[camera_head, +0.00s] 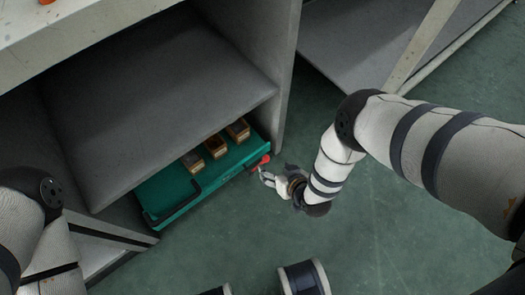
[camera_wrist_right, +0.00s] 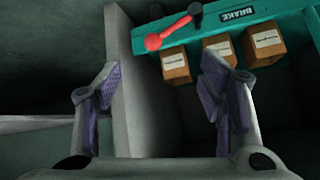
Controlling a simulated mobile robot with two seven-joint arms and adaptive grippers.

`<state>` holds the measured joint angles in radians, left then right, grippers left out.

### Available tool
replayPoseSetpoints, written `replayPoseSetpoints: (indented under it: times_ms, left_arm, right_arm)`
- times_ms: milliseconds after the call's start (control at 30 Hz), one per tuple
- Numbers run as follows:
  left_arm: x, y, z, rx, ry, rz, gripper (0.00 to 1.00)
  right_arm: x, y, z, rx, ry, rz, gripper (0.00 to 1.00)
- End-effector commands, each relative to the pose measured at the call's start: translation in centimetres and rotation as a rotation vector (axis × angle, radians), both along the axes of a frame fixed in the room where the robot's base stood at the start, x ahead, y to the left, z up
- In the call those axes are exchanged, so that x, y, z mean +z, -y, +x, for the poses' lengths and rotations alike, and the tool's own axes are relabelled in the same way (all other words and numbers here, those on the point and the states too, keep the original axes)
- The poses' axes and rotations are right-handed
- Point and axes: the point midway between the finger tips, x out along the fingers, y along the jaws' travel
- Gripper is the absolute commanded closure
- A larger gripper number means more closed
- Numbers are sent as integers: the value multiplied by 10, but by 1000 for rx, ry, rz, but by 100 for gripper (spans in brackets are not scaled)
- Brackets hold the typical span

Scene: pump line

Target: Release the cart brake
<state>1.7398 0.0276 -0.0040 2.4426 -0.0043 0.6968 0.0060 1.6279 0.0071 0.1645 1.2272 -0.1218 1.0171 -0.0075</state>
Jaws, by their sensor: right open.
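The teal cart (camera_head: 170,215) stands low under the grey shelf. Its brake lever ends in a red knob (camera_head: 265,160) at the cart's right front corner. In the right wrist view the red knob (camera_wrist_right: 153,42) sits at the lower left end of a lever running up to a black pivot, beside a BRAKE label (camera_wrist_right: 238,15). My right gripper (camera_head: 264,177) is just in front of the knob, open and empty. In the right wrist view its fingers (camera_wrist_right: 160,85) are spread wide, with the knob beyond the gap and apparently apart from them. My left gripper is out of view.
Several small labelled boxes (camera_head: 216,145) stand on the cart. A black handle (camera_head: 175,207) runs along its front. The grey shelf (camera_head: 165,90) hangs over the cart, and an upright panel (camera_head: 289,75) stands close to its right end. The green floor (camera_head: 385,235) in front is open.

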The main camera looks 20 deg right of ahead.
Motion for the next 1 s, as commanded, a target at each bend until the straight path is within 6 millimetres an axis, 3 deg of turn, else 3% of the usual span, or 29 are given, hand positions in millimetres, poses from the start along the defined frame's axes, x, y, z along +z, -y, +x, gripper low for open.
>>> replayPoseSetpoints:
  times_ms: [433,600,867,1000]
  left_arm:
    - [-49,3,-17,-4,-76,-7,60]
    - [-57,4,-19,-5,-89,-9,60]
    - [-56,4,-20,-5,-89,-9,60]
    - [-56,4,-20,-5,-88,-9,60]
  right_arm:
    - [-75,-13,66,-1,-4,1,37]
    - [-84,-15,81,-1,-3,0,37]
    - [-82,-15,84,-1,0,0,37]
    - [-82,-15,84,-1,0,0,64]
